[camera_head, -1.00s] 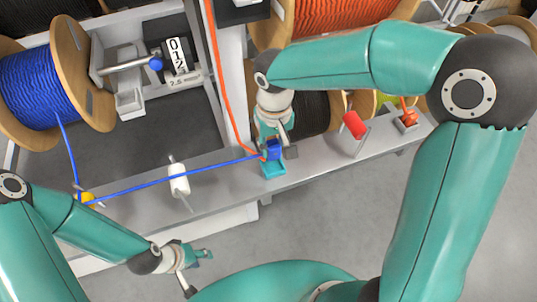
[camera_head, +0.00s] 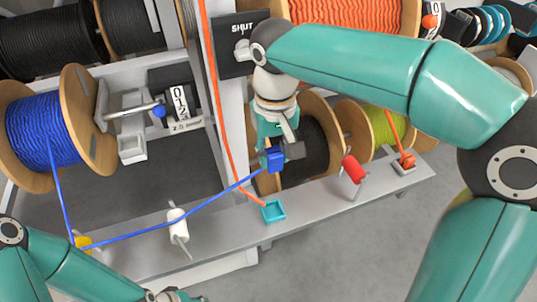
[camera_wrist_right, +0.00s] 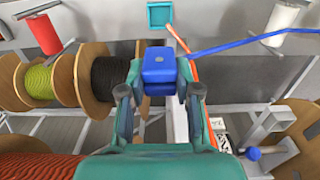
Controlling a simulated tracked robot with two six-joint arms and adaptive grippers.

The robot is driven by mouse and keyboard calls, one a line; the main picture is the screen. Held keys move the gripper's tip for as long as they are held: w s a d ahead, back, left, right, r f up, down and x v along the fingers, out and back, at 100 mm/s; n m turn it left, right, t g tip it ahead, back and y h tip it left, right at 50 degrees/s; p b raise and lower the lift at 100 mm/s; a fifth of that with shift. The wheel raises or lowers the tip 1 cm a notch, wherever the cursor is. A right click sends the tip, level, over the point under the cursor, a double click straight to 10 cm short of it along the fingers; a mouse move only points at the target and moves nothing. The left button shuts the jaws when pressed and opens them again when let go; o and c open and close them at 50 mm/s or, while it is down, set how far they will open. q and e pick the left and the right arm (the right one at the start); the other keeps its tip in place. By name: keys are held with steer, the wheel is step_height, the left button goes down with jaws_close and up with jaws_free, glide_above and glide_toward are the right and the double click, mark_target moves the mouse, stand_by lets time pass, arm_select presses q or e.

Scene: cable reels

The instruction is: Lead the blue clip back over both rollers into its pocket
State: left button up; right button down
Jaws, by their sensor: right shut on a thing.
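My right gripper (camera_head: 274,150) is shut on the blue clip (camera_head: 275,160) and holds it above the shelf. The clip also shows between the fingers in the right wrist view (camera_wrist_right: 160,66). From it the blue cable (camera_head: 225,190) runs down left across the white roller (camera_head: 178,226) to the yellow roller (camera_head: 83,242), then up to the blue reel (camera_head: 45,135). An empty teal pocket (camera_head: 273,211) sits in the shelf below the clip; it also shows in the right wrist view (camera_wrist_right: 160,15). My left gripper (camera_head: 178,296) is cut off at the bottom edge; its fingers are unclear.
An orange cable (camera_head: 219,105) comes down past the post towards the teal pocket. A red roller (camera_head: 353,169) and an orange clip (camera_head: 405,160) stand on the shelf (camera_head: 315,196) at right. Black and yellow-green reels (camera_head: 385,128) are behind. A SHUT panel (camera_head: 240,45) is above.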

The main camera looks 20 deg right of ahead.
mark_target(274, 151)
step_height(274, 151, up, 5)
steer(key=p, duration=0.4)
steer(key=shift+p, duration=0.4)
steer(key=shift+f, duration=0.1)
